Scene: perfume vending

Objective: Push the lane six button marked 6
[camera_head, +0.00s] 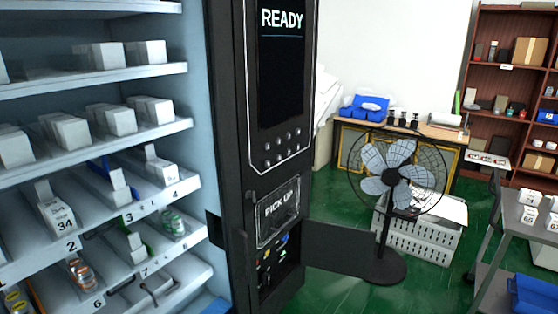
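The black vending machine front (222,150) stands open beside its shelves. Its screen (280,75) reads READY. Two rows of small round buttons (278,148) sit below the screen; their markings are too small to read, so I cannot tell which one is marked 6. The lane label 6 (97,304) shows on a lower shelf edge at the left, below a lane holding an orange and clear item (82,276). Neither of my grippers is in this view.
White shelves (95,77) with several white boxes fill the left. A PICK UP opening (277,213) is below the buttons. A low black panel (335,246) juts right. A standing fan (396,170) is near it, before a desk (440,128). Green floor (335,292) is partly clear.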

